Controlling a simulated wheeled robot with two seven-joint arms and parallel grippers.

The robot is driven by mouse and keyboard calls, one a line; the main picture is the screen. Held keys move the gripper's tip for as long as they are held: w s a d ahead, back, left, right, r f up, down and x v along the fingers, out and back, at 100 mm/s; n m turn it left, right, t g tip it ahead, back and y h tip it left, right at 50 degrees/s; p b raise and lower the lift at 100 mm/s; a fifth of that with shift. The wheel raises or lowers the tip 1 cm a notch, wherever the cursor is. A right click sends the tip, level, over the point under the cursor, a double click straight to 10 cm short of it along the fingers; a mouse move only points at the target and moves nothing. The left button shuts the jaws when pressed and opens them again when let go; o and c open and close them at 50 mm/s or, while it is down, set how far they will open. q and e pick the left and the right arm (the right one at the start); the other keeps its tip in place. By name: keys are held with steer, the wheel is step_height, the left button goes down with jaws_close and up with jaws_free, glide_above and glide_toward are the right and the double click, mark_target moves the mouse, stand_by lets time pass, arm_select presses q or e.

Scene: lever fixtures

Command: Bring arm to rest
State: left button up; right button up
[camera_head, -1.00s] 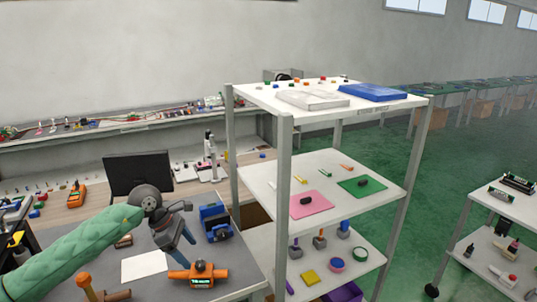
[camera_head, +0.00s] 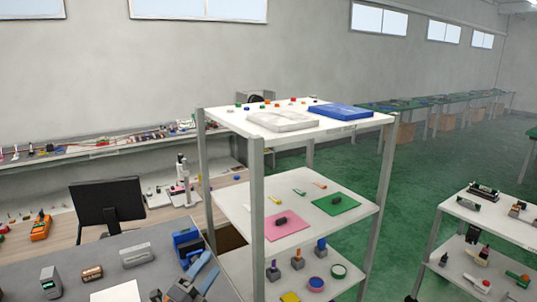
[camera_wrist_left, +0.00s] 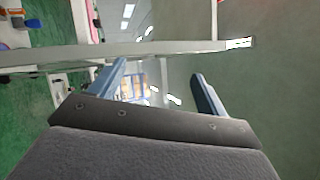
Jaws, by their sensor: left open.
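My left gripper (camera_head: 203,276) shows at the bottom edge of the head view, low over the right part of the grey table, in front of the blue fixture (camera_head: 187,240). Its forearm is out of the frame. In the left wrist view my left gripper (camera_wrist_left: 160,82) has its two blue fingers wide apart, with nothing between them. Beyond the fingers, that view is sideways and shows a pale shelf edge and the green floor. My right gripper is in neither view.
A white three-level shelf rack (camera_head: 257,190) stands just right of the gripper. The grey table (camera_head: 115,250) holds a grey device (camera_head: 50,281), a brown cylinder (camera_head: 92,273) and a grey block (camera_head: 136,254). A monitor (camera_head: 107,201) stands behind.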

arm_select(q)
steer(key=s+a+f+n+g+y, duration=0.3)
steer(key=s+a+f+n+y, duration=0.15)
steer(key=f+n+y, duration=0.35)
steer(key=s+a+f+n+g+y, duration=0.2)
steer(key=s+a+f+n+y, duration=0.25)
steer(key=f+n, duration=0.55)
steer(key=s+d+f+n+g, duration=0.1)
steer(key=s+f+n+g, duration=0.3)
steer(key=s, duration=0.6)
steer(key=s+d+f+n+g, duration=0.2)
steer(key=s+f+g, duration=0.4)
steer(key=s, duration=0.5)
steer(key=s+d+f+g, duration=0.1)
steer(key=s+f, duration=0.1)
steer(key=f, duration=1.9)
steer(key=s+d+f+g+h, duration=0.1)
steer(key=s+d+f, duration=0.1)
steer(key=f, duration=1.9)
steer(key=shift+s+f+g, duration=0.15)
steer(key=shift+s+g, duration=0.15)
steer(key=shift+s, duration=0.25)
